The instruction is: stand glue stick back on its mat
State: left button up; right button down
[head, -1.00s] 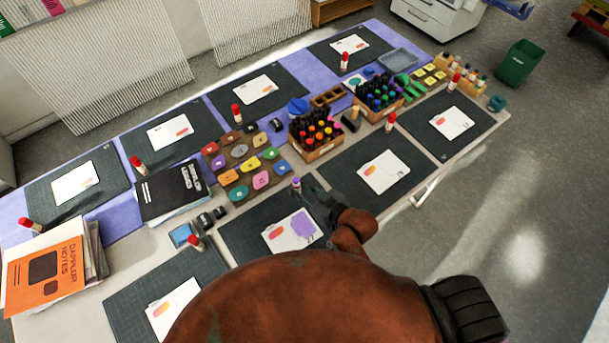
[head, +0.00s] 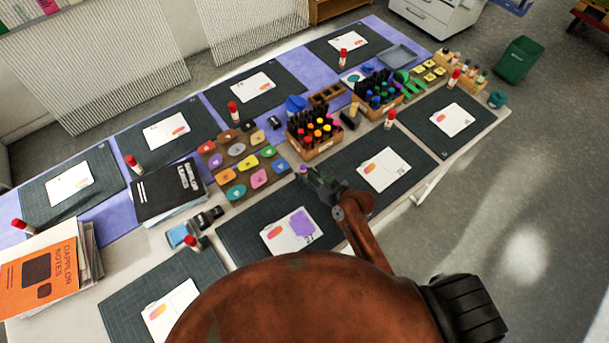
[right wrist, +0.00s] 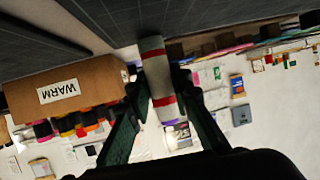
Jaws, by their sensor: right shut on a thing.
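My right gripper (head: 310,180) is shut on a glue stick (head: 304,169) with a purple end, at the back edge of a dark mat (head: 242,225). In the right wrist view the glue stick (right wrist: 157,72) is white with red bands and a purple end, gripped between the two fingers (right wrist: 160,95). That view is upside down, and the stick's other end points to the dark surface at the top. I cannot tell whether it touches. A card with a purple patch (head: 290,230) lies on the mat. My left gripper is not in view.
A wooden crate of warm-coloured bottles (head: 316,150) stands just behind the gripper; its WARM label (right wrist: 58,91) shows in the right wrist view. A board of coloured pieces (head: 240,160) lies to the left. Red-capped glue sticks (head: 390,119) stand at other mats. The mat's back left is clear.

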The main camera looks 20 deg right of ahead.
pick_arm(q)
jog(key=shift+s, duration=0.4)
pick_arm(e)
jog(key=shift+f, duration=0.15)
jog(key=shift+s+f+b, duration=0.15)
jog(key=shift+f+b, duration=0.15)
jog(key=shift+f, duration=0.45)
jog(key=c, duration=2)
grip_release()
jog(key=shift+f, duration=0.15)
jog(key=shift+c, duration=0.2)
jog(key=o, duration=0.3)
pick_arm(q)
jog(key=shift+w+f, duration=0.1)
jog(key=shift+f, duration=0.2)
pick_arm(e)
jog(key=shift+r, duration=0.25)
